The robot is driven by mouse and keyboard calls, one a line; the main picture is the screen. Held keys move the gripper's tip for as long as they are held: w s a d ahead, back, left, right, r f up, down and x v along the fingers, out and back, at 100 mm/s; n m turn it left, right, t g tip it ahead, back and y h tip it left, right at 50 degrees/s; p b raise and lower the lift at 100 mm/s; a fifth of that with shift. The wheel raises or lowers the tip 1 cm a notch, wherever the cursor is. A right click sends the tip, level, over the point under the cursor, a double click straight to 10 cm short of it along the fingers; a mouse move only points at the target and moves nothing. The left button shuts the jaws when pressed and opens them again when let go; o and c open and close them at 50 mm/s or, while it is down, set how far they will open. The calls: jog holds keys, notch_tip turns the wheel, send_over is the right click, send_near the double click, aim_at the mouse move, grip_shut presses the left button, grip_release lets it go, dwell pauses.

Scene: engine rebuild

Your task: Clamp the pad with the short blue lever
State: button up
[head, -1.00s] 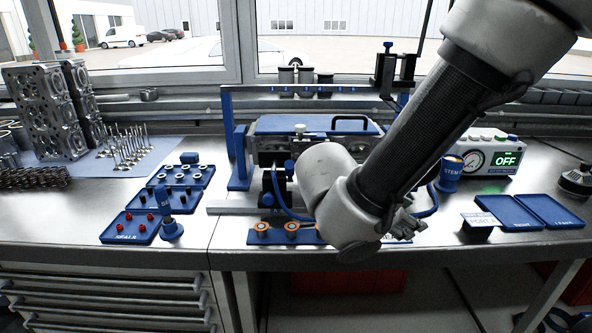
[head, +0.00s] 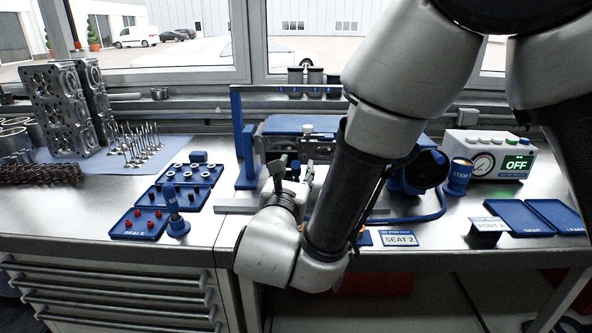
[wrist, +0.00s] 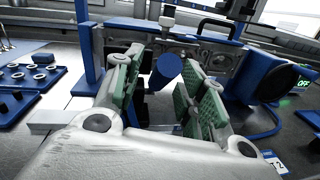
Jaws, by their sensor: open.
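A short blue cylindrical lever end (wrist: 166,70) shows in the wrist view, between my gripper's green-padded fingers (wrist: 163,82). The fingers stand apart on either side of it, and I cannot tell if either touches. In the head view my gripper (head: 291,172) is in front of the clamping fixture, and my arm hides much of it. The grey cylinder head (wrist: 208,52) lies behind the lever in the wrist view. I cannot make out the pad for certain.
A tester (head: 490,154) reading OFF stands at the right. A blue tray with red parts (head: 139,224) and a blue stand (head: 174,212) are at the left. A SEAT 2 card (head: 400,240) lies near the front edge. A blue upright post (head: 248,160) stands left of my gripper.

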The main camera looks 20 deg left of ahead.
jog(key=shift+w, duration=0.65)
jog(key=shift+c, duration=0.2)
grip_shut()
